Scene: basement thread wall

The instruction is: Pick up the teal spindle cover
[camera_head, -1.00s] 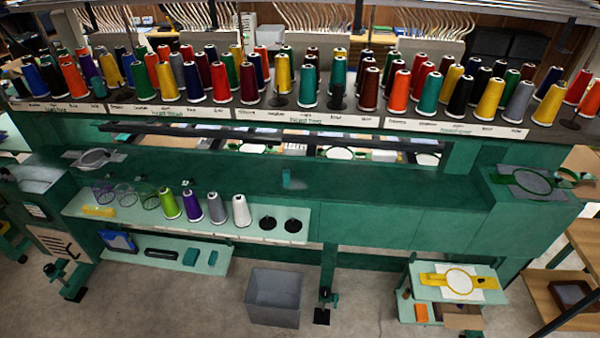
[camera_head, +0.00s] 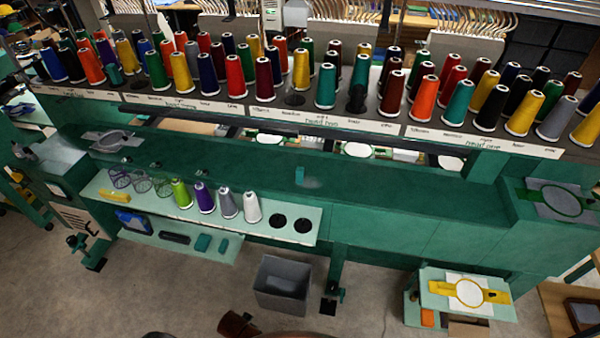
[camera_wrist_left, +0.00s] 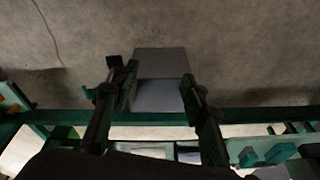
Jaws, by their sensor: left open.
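A small upright teal piece (camera_head: 299,175) stands on the green machine ledge in the head view; it may be the spindle cover, but it is too small to tell. Two low teal blocks (camera_head: 203,242) lie on the lower shelf at the left. My left gripper (camera_wrist_left: 157,92) is open and empty in the wrist view, its two dark fingers spread apart with the grey bin seen beyond them. No teal piece is between the fingers. My right gripper is not in view.
Rows of thread cones fill the top rack (camera_head: 300,112). A pale shelf (camera_head: 150,205) holds several cones and wire baskets. A grey bin (camera_head: 282,285) stands on the floor. A side stand (camera_head: 440,300) holds a yellow hoop. The ledge around the teal piece is clear.

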